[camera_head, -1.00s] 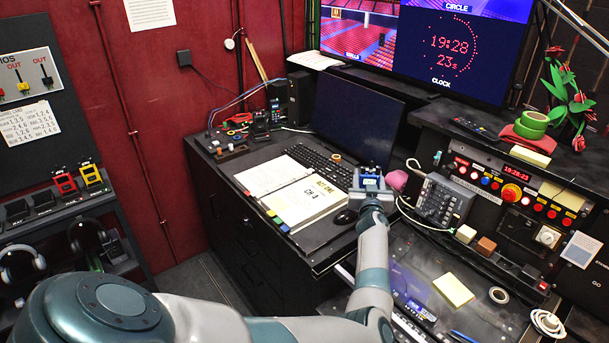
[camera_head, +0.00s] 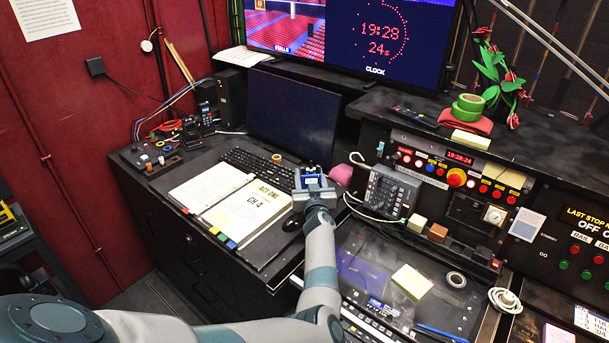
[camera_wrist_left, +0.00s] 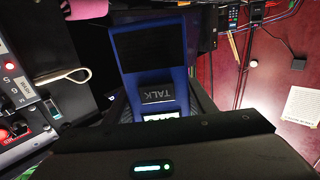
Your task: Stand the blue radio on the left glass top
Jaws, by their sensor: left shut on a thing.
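My left gripper (camera_head: 313,180) is shut on the blue radio (camera_head: 311,174). It holds the radio above the desk, between the open binder and the grey keypad phone. In the left wrist view the radio (camera_wrist_left: 153,62) shows a blue case, a dark front panel and a "TALK" key. The gripper body hides its near end. The glass top (camera_head: 358,240) is the dark, shiny surface at lower centre, nearer than the gripper and to its right. The radio is apart from it. My right gripper is not in view.
A yellow note pad (camera_head: 411,282), a tape roll (camera_head: 456,280) and a blue pen (camera_head: 442,333) lie on the glass top. The keypad phone (camera_head: 389,192) stands behind it. The binder (camera_head: 245,211) and a mouse (camera_head: 292,222) are to the left. The glass top's upper left part looks clear.

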